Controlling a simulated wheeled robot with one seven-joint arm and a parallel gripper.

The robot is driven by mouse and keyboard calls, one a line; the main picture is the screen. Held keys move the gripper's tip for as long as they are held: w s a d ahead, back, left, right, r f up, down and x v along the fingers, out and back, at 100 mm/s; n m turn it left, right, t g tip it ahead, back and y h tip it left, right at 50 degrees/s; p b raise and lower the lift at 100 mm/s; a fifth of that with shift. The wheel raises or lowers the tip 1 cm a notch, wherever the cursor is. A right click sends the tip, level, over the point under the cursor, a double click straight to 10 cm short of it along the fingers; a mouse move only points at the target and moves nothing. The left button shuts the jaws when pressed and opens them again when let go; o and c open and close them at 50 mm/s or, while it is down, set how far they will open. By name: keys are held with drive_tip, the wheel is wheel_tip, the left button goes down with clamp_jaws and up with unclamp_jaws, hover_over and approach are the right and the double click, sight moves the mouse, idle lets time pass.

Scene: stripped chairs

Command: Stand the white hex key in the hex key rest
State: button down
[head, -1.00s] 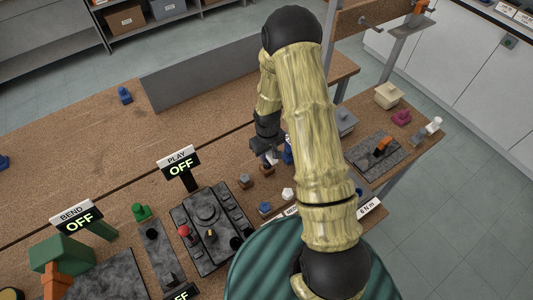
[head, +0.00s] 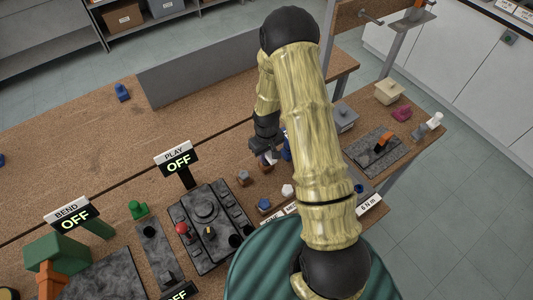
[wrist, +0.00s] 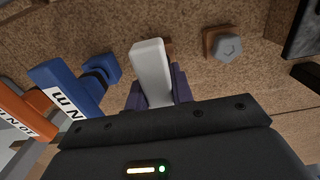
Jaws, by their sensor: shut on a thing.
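The white hex key (wrist: 152,72) is held between the two dark purple fingers of my gripper (wrist: 158,92) in the wrist view. It shows as a pale bar with its near end toward the gripper body. In the head view my gripper (head: 263,148) is low over the workbench, partly hidden by my arm, with a bit of white below it. A small brown block (head: 266,168) lies just under the gripper there. I cannot tell for sure which thing is the hex key rest.
A brown block with a grey hex top (wrist: 226,46) stands right of the key. Blue (wrist: 68,85) and orange (wrist: 22,108) labelled tools stand to its left. A black control panel (head: 210,228) and PLAY sign (head: 176,158) are left of the arm. The far-left bench is mostly clear.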

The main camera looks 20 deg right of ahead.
drive_tip(key=shift+f, duration=0.25)
drive_tip(key=c, duration=1.1)
unclamp_jaws()
drive_tip(key=shift+r, duration=0.1)
wheel_tip(320, 180, up, 17)
drive_tip(key=b, duration=0.3)
drive_tip(key=shift+r, duration=0.2)
drive_tip(key=s+r+m+t, duration=0.1)
drive_tip(key=s, duration=0.3)
drive_tip(key=s+r+m, duration=0.1)
drive_tip(key=s, duration=0.4)
drive_tip(key=s+r+m+t, duration=0.1)
drive_tip(key=s+r, duration=0.1)
drive_tip(key=s, duration=0.3)
drive_tip(key=shift+s+m+t, duration=0.1)
drive_tip(key=shift+m+t, duration=0.2)
